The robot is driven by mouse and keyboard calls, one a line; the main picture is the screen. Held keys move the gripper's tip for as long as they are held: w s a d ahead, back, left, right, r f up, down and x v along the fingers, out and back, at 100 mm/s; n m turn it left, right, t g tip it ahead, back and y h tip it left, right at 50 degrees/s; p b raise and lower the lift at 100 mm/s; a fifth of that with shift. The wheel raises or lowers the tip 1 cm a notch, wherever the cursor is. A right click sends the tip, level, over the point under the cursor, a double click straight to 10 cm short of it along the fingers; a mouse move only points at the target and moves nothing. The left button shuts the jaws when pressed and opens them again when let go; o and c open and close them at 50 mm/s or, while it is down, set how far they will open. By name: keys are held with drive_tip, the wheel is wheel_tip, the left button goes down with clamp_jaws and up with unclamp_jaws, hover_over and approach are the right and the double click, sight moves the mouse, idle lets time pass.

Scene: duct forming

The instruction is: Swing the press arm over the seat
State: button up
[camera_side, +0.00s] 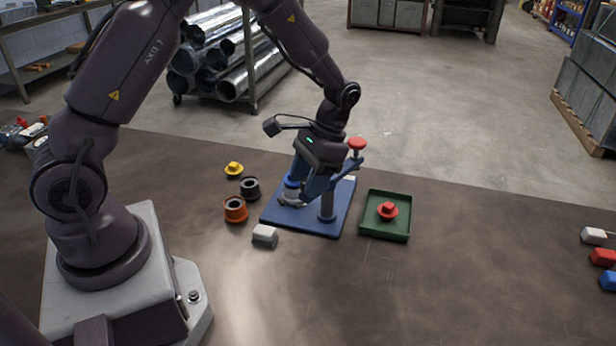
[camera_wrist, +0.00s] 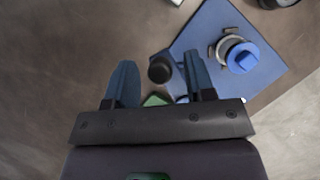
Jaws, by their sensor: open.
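The blue base plate (camera_side: 272,214) carries the press, and it also shows in the wrist view (camera_wrist: 207,30). The seat is a grey ring on the plate with a blue piece in it (camera_wrist: 242,57); in the side view it is partly behind my fingers. The blue press arm (camera_side: 349,164), with a red knob (camera_side: 356,143), points away from the seat toward the back right. My gripper (camera_side: 307,194) is open over the plate. In the wrist view a dark round piece (camera_wrist: 160,69) shows between the fingers; contact cannot be told.
A green tray (camera_side: 384,230) with a red flanged part (camera_side: 387,210) is right of the plate. Left are a yellow part (camera_side: 233,169), a dark ring (camera_side: 251,189) and an orange ring (camera_side: 235,210). A pale block (camera_side: 265,235) lies in front. The right-hand tabletop is mostly clear.

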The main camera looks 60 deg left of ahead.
drive_tip(key=shift+c, duration=0.3)
clamp_jaws()
drive_tip(key=shift+d, duration=0.15)
drive_tip(key=w+d+n+t+h, duration=0.3)
drive_tip(key=w+n, duration=0.5)
drive_tip(key=n, duration=1)
drive_tip(key=shift+w+t+h, duration=0.3)
drive_tip(key=shift+t+h, duration=0.4)
drive_tip(key=shift+d+r, duration=0.1)
drive_tip(key=shift+o, duration=0.3)
unclamp_jaws()
